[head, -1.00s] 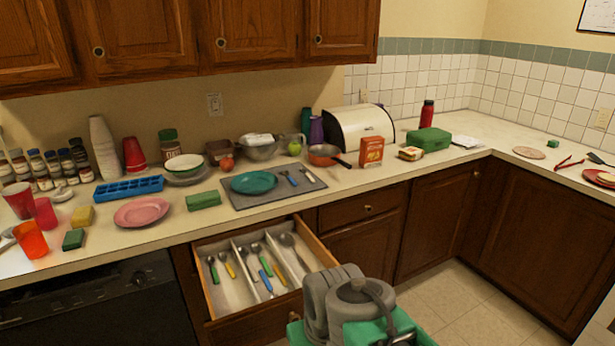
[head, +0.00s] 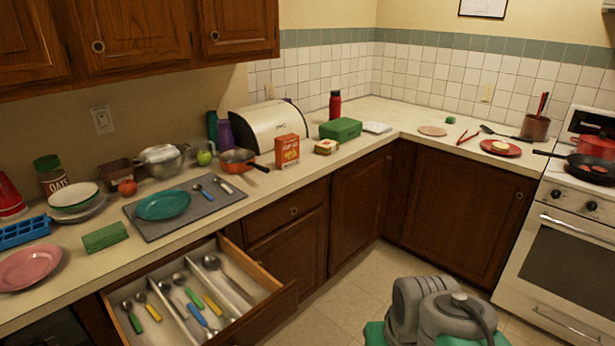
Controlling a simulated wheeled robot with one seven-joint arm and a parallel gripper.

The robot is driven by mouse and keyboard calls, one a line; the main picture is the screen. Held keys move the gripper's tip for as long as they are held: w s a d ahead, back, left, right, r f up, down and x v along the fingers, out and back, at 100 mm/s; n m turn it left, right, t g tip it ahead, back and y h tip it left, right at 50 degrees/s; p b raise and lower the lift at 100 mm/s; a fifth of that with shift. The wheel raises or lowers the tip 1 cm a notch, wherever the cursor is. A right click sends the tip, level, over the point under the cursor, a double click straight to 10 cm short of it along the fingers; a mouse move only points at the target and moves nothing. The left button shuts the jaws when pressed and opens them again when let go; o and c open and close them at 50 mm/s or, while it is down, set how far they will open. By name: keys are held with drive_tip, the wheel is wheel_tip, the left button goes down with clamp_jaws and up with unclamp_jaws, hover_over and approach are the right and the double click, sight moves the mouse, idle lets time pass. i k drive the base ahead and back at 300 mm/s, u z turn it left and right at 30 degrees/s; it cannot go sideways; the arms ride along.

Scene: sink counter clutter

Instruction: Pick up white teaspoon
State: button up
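A small spoon with a white handle (head: 227,188) lies on the grey mat (head: 158,232) on the counter, near the mat's right end. It fits the white teaspoon, though it is small in the picture. A second utensil with a blue-grey handle (head: 208,195) lies just left of it, and a teal plate (head: 163,205) is further left on the same mat. My gripper is not in view; only grey and teal parts of my arm show at the bottom right, apart from the counter.
An open drawer (head: 262,316) below the mat juts out, holding several spoons with coloured handles. An orange-red pan (head: 238,157), a green sponge (head: 105,237) and a cracker box (head: 287,151) stand near the mat. The floor (head: 345,290) right of the drawer is clear.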

sight(217, 179)
drive_tip(key=z, duration=0.35)
drive_tip(key=i, duration=2.95)
drive_tip(key=u, duration=4.5)
drive_tip(key=i, duration=0.5)
drive_tip(key=u, duration=0.05)
